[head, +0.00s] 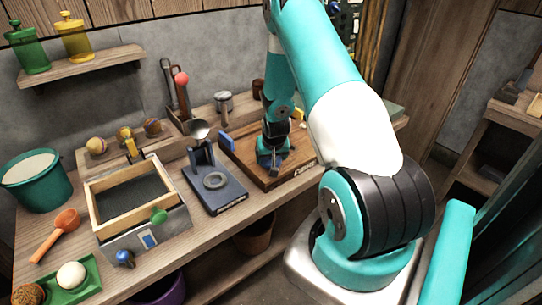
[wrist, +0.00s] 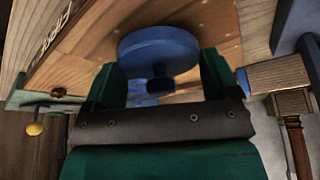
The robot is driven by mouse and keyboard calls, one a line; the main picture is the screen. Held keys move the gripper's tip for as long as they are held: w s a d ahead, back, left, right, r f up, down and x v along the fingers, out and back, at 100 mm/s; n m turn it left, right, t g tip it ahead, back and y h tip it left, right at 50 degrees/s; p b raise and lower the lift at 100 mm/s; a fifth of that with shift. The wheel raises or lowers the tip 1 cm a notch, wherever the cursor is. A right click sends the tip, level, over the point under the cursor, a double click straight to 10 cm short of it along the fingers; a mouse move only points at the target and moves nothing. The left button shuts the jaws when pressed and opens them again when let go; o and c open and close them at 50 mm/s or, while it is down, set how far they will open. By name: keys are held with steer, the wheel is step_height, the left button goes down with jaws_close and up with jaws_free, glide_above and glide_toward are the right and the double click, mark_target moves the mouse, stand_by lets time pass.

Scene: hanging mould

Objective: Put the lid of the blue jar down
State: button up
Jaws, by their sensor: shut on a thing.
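My gripper (head: 271,160) is low over the wooden board (head: 249,173) at the right part of the bench. In the wrist view its two dark green fingers (wrist: 161,84) are on either side of a blue lid, a round disc (wrist: 158,46) with a small knob. The gripper is shut on the lid; the exact contact at the knob is partly hidden. In the head view the gripper mostly covers the lid. I cannot tell whether the lid touches the board. I cannot make out the blue jar itself in either view.
A dark blue stand with a ring (head: 215,181) stands left of the board. Further left are a wooden-framed box (head: 133,196), a green bucket (head: 37,180) and an orange scoop (head: 56,233). Green (head: 28,50) and yellow (head: 74,40) jars stand on the wall shelf.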

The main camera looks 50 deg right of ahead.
steer(key=shift+f+b, duration=0.5)
steer(key=shift+f, duration=0.15)
steer(key=o, duration=0.8)
steer(key=shift+r, duration=0.2)
